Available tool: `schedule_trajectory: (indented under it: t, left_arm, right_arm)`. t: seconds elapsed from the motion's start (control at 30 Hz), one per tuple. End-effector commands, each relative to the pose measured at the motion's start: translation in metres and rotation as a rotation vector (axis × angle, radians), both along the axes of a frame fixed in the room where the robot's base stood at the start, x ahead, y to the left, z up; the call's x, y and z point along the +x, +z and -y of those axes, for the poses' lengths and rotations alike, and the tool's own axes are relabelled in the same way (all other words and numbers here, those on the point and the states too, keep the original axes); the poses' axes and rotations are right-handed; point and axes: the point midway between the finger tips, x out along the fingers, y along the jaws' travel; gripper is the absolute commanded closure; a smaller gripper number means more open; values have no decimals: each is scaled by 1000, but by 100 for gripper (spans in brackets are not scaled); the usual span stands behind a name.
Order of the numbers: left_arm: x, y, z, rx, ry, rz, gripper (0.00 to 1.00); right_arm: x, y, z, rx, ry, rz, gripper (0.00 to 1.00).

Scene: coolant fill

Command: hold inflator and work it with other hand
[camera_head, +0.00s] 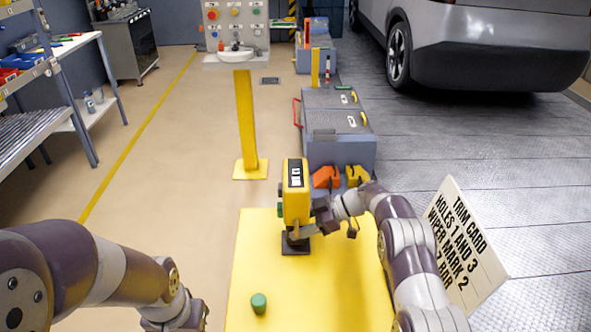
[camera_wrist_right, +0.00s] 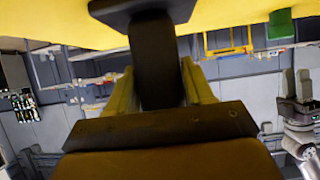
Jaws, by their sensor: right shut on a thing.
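The inflator (camera_head: 295,195) is a yellow, box-shaped device with a dark lower post and a dark flat foot. It stands upright on the yellow table top (camera_head: 350,290). My right gripper (camera_head: 318,222) comes from the right and is shut on its dark lower post. In the right wrist view the dark post (camera_wrist_right: 155,60) stands between my fingers. My left gripper (camera_head: 180,318) is low at the left, apart from the inflator and partly cut off by the frame edge. In the right wrist view its two fingers (camera_wrist_right: 296,84) show apart and empty.
A green cylinder (camera_head: 258,303) stands on the table's front left part. A white trim card (camera_head: 462,245) with printed lines leans at the right. A yellow post (camera_head: 246,120) and a grey cabinet (camera_head: 340,140) stand beyond. The table's middle front is clear.

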Motion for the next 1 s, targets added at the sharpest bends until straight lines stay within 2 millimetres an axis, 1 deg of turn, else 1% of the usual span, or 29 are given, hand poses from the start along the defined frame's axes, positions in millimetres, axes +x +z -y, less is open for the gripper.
schedule_trajectory:
  t: [0.03,0.07,0.1,1.0]
  left_arm:
    - [0,0,0,0,0,0,85]
    - [0,0,0,0,0,0,95]
    - [0,0,0,0,0,0,100]
    - [0,0,0,0,0,0,100]
  right_arm:
    - [0,0,0,0,0,0,73]
    - [0,0,0,0,0,0,73]
    - [0,0,0,0,0,0,73]
    - [0,0,0,0,0,0,73]
